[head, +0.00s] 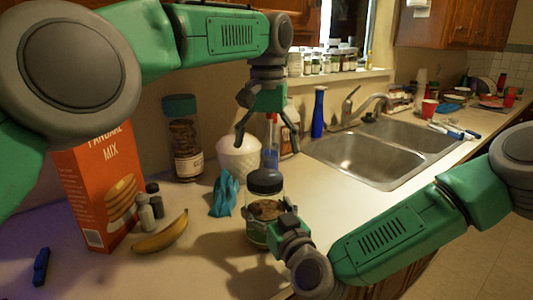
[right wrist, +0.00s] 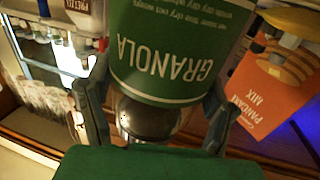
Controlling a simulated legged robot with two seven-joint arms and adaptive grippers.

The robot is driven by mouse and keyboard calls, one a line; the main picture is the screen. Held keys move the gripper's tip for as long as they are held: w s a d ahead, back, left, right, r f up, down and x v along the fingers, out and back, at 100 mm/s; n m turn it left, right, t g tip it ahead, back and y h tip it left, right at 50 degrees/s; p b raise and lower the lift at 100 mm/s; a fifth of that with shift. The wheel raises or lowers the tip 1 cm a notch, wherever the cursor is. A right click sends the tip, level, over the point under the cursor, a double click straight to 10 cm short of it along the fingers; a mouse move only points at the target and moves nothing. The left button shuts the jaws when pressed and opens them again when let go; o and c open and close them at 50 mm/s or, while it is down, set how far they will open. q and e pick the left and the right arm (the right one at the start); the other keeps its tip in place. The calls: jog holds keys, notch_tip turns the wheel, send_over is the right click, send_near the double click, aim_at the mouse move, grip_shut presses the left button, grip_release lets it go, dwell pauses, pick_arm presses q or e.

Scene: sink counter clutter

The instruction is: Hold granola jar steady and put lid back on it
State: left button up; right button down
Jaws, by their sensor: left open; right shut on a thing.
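The granola jar (head: 264,210) stands on the near counter in the head view, clear glass with brown contents. A dark lid (head: 265,182) sits at its top and looks level; I cannot tell whether it is screwed tight. My right gripper (head: 277,228) is shut on the jar's body from the right. In the right wrist view the green GRANOLA label (right wrist: 170,55) shows upside down between my right fingers (right wrist: 155,112). My left gripper (head: 267,143) is open and empty above and behind the lid, fingers pointing down and spread, apart from the jar.
A blue cloth (head: 224,194), a white tub (head: 238,160) and a tall jar (head: 184,145) stand behind and left. A blue bottle (head: 318,113) stands by the sink (head: 372,156). The front-left counter is mostly clear.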

grip_release()
jog(key=v, duration=1.2)
jog(key=shift+f, duration=0.1)
